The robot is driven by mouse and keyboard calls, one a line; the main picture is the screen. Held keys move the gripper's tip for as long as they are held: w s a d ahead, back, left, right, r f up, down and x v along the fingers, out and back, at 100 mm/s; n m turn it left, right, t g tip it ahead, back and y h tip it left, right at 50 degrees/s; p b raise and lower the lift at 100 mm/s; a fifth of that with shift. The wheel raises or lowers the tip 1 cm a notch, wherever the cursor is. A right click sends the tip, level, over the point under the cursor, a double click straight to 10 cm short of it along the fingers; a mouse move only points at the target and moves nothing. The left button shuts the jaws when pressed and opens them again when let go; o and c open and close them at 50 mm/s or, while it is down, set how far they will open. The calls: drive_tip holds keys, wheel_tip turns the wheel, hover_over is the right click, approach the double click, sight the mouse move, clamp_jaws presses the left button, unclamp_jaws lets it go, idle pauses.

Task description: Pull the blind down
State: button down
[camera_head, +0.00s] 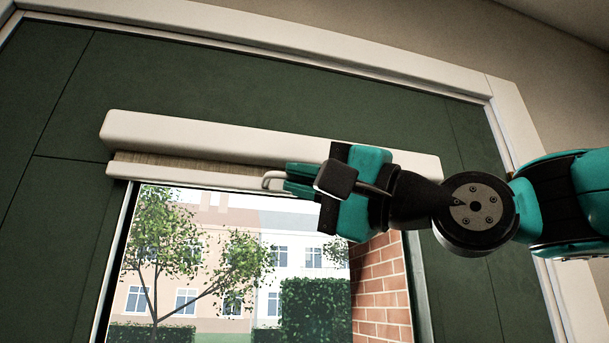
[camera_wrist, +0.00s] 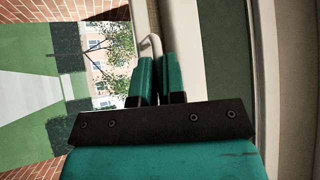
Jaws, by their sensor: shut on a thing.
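The blind is rolled up near the top of the window. Its white casing (camera_head: 230,142) runs across the top, with a narrow strip of beige fabric (camera_head: 170,161) showing below it. The white bottom bar (camera_head: 190,181) hangs just under that strip. A pale looped handle (camera_head: 270,180) is on the bar. My gripper (camera_head: 287,182) comes in from the right and is shut on the handle. In the wrist view the handle's curved end (camera_wrist: 151,42) sticks out beyond the teal fingers (camera_wrist: 158,75). The part between the fingers is hidden.
The window glass (camera_head: 225,250) below the bar is uncovered and shows trees, buildings and a brick wall (camera_head: 383,290) outside. Green wall panels (camera_head: 60,170) and a white outer frame (camera_head: 270,42) surround the window. My arm covers the blind's right part.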

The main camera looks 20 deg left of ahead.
wheel_tip(320, 180, down, 34)
drive_tip(key=b, duration=2.9)
drive_tip(key=shift+w+a+f, duration=0.1)
drive_tip(key=c, duration=1.6)
unclamp_jaws()
drive_tip(key=shift+o, duration=0.6)
drive_tip(key=b+v, duration=0.7)
drive_tip(key=v, duration=1)
drive_tip(key=shift+d+b, duration=0.25)
drive_tip(key=shift+b, duration=0.1)
